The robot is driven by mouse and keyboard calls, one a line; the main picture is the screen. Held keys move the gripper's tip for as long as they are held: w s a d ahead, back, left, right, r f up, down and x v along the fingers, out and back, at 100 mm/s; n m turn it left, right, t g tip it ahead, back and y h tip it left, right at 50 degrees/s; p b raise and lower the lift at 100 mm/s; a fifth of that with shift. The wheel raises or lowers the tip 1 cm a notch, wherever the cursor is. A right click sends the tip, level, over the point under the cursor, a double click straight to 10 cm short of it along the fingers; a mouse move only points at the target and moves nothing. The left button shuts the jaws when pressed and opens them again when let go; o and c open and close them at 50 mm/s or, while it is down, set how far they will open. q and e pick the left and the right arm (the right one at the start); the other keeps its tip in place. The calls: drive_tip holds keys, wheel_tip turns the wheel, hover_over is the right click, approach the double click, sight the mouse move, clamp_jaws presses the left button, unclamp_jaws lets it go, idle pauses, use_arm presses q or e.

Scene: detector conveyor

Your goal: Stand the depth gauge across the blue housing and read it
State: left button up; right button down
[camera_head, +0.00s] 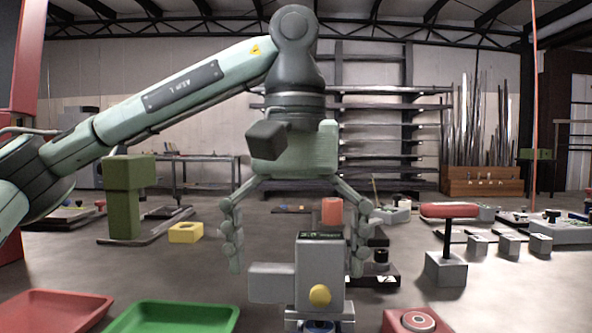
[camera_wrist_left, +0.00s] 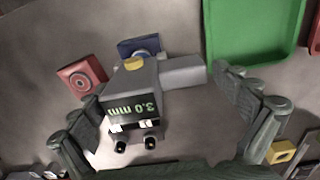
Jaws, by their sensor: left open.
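The depth gauge (camera_head: 311,262) is a grey upright body with a yellow button and a grey block on its left side. It stands upright over the blue housing (camera_head: 319,326), which is mostly hidden beneath it. In the left wrist view the gauge (camera_wrist_left: 146,82) shows green digits, 3.0 mm, upside down, and the blue housing (camera_wrist_left: 128,47) peeks out beyond it. My left gripper (camera_head: 296,262) is open above the gauge, its fingers on either side and apart from it. Whether every foot touches the housing is hidden. My right gripper is out of view.
A red housing (camera_head: 400,325) sits right of the gauge. A green tray (camera_head: 227,310) and a red tray (camera_head: 97,302) lie at front left.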

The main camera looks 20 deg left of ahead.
use_arm(q)
wheel_tip(320, 180, up, 11)
drive_tip(key=p, duration=0.3)
drive_tip(key=shift+f, duration=0.2)
drive_tip(key=shift+r+p, duration=0.3)
drive_tip(key=shift+r, duration=0.1)
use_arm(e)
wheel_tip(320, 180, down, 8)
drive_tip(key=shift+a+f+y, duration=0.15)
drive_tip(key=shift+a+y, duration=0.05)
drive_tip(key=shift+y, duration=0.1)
